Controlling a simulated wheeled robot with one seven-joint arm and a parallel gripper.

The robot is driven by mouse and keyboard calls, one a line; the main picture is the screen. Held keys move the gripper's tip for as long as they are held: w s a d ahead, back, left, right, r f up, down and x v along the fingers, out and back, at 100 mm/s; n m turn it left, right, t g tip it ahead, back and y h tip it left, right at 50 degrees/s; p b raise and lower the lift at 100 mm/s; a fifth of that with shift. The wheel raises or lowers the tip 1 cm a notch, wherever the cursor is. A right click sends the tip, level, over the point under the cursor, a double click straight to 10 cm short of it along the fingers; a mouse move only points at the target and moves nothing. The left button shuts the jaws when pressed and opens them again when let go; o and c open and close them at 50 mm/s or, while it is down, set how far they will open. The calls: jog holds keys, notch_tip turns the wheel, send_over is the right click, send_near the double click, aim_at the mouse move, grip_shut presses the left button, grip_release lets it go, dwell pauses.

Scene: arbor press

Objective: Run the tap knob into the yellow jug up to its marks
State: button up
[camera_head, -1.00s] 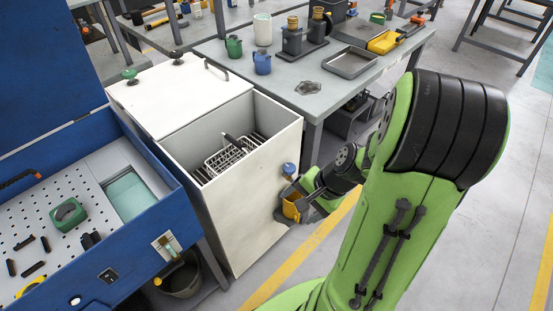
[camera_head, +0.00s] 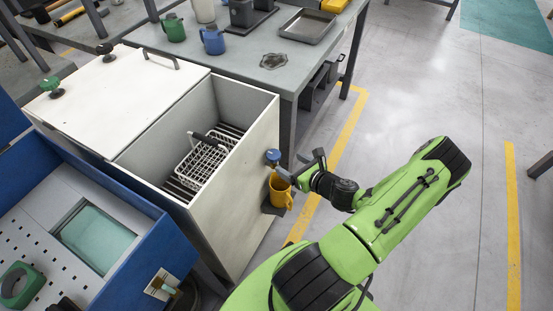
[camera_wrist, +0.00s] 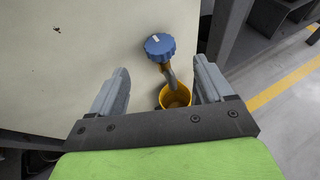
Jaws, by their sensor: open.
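The blue tap knob (camera_head: 272,156) sits on a tap on the outer wall of the white cabinet. In the wrist view the knob (camera_wrist: 160,46) lies ahead of my gripper, between the lines of its two fingers and apart from them. The yellow jug (camera_head: 281,191) stands upright on a small dark ledge under the tap. In the wrist view the jug (camera_wrist: 174,96) shows its open mouth below the tap's curved spout. My gripper (camera_head: 309,170) is open and empty just right of the tap; its fingers also show in the wrist view (camera_wrist: 160,88). The jug's marks and fill level cannot be made out.
The white cabinet (camera_head: 235,187) is open on top, with a wire basket (camera_head: 201,160) inside. A grey bench (camera_head: 235,68) behind holds a blue jug (camera_head: 212,40) and a green jug (camera_head: 173,27). A blue workbench (camera_head: 166,246) stands at left. Floor at right is clear.

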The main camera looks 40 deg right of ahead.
aim_at(276, 156)
jog(key=b+x, duration=0.1)
jog(key=x, duration=0.7)
jog(key=shift+b, duration=0.3)
jog(key=c, duration=1)
jog(key=shift+c, duration=0.2)
